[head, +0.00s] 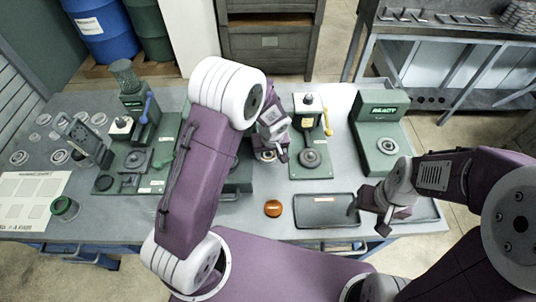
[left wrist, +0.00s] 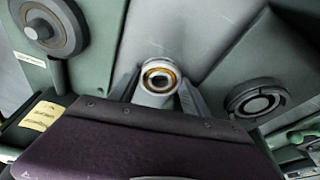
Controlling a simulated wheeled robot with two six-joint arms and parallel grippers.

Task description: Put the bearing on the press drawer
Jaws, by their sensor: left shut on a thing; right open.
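The bearing (left wrist: 160,77), a small ring with a brassy edge and dark centre, sits between the finger tips of my left gripper (left wrist: 158,88) in the left wrist view. In the head view my left gripper (head: 270,152) is low over the middle of the bench, left of the yellow-levered press (head: 309,120), and the bearing (head: 268,156) shows small at its tips. The gripper is shut on the bearing. I cannot tell whether the bearing touches a surface below. My left arm hides much of the green unit behind it. My right gripper (head: 368,218) is open and empty near the front right.
A dark tray (head: 326,211) and an orange round piece (head: 273,208) lie near the front edge. The green READY machine (head: 381,130) stands at the right. A blue-levered press (head: 140,112) and several loose rings are at the left.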

